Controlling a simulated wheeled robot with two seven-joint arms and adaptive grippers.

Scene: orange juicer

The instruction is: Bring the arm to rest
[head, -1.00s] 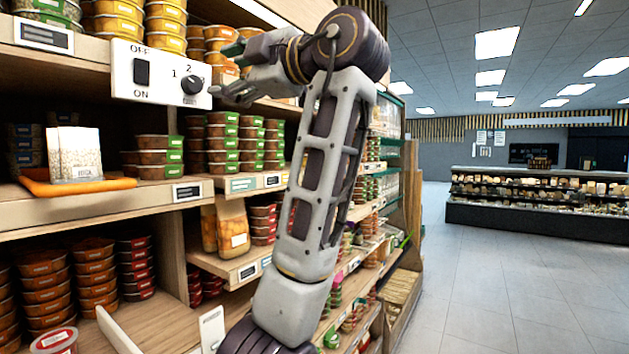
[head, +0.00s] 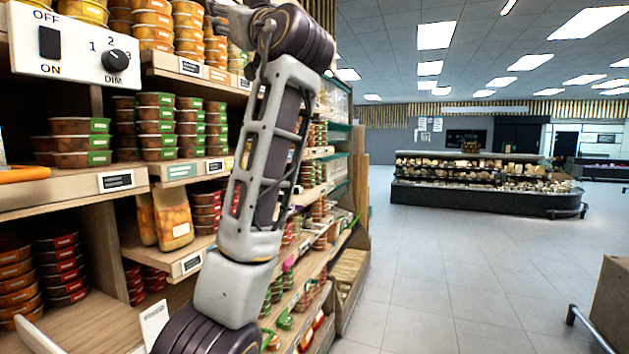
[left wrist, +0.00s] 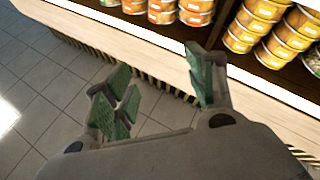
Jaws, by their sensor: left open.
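My left arm rises in front of the shelves in the head view. Its left gripper (head: 230,22) is at the top edge beside the upper shelf, partly cut off. In the left wrist view, the left gripper (left wrist: 160,92) is open, its green-padded fingers spread wide with nothing between them. Floor tiles and a shelf edge show beyond the fingers. My right gripper is in neither view.
A white panel with an ON/OFF switch and a dial (head: 75,45) is at upper left. Stacked tubs (head: 160,128) fill the shelves close to my arm. Open tiled floor (head: 440,270) lies to the right, with a display counter (head: 470,180) behind and a brown box (head: 612,300) at the right edge.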

